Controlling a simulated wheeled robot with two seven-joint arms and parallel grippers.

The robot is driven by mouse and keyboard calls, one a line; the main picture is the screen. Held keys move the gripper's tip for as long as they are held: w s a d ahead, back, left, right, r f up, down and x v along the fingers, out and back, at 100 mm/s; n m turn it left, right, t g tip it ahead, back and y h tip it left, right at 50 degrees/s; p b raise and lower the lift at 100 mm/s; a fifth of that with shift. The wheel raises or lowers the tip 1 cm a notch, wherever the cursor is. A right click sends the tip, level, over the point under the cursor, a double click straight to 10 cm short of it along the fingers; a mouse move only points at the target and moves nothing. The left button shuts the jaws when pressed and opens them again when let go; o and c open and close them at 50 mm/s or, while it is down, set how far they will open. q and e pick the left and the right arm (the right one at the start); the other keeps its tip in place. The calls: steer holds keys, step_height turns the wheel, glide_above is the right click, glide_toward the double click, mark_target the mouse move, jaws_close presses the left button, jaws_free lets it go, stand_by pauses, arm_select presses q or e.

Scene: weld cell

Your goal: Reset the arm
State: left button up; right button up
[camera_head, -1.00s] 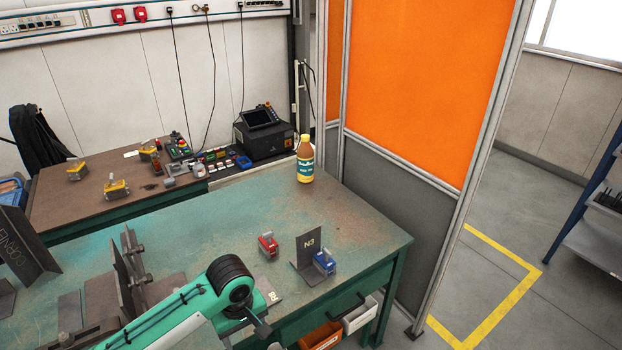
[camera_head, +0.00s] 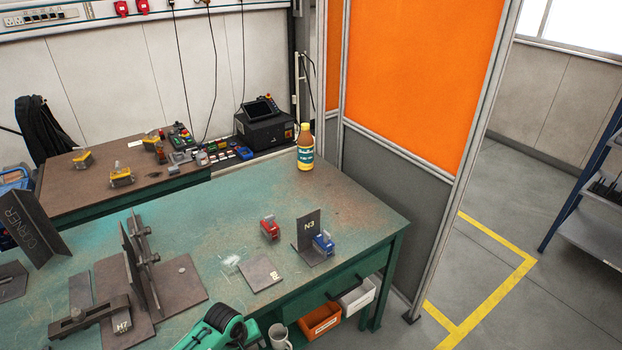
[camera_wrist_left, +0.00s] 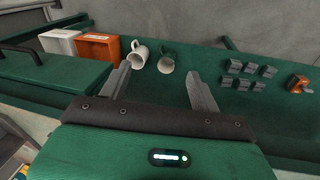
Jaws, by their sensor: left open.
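My left arm (camera_head: 217,328) shows as a green link at the bottom edge of the head view, in front of the workbench. Its gripper is out of that view. In the left wrist view my left gripper (camera_wrist_left: 161,74) has its two fingers spread, with nothing held between them. A white mug (camera_wrist_left: 139,54) and a green mug (camera_wrist_left: 166,63) lie beyond the fingertips on a green surface. I cannot tell the exact gap to them. The white mug also shows in the head view (camera_head: 279,337). My right gripper is in neither view.
The green workbench (camera_head: 345,205) holds a red clamp (camera_head: 269,228), a blue clamp (camera_head: 324,243), an N3 bracket (camera_head: 307,232), a flat plate (camera_head: 260,273), a bottle (camera_head: 305,150) and an upright fixture (camera_head: 140,260). Orange (camera_head: 320,321) and white (camera_head: 357,297) bins sit below.

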arm_select(q)
steer(key=s+a+f+m+y, duration=0.1)
steer(key=s+a+f, duration=0.2)
steer(key=s+f, duration=0.6)
steer(key=s+a+f+m, duration=0.2)
steer(key=s+a+f, duration=0.3)
steer(key=f, duration=0.8)
steer(key=s+f+m, duration=0.2)
steer(key=s+f, duration=0.4)
steer(key=s, duration=0.9)
steer(key=s+a+f+m, duration=0.1)
steer(key=s+f+m, duration=0.2)
steer(key=s, duration=1.3)
step_height(320, 180, down, 3)
steer(key=shift+s+r+g+y, duration=0.1)
steer(key=shift+s+g+y, duration=0.2)
steer(key=shift+y, duration=0.1)
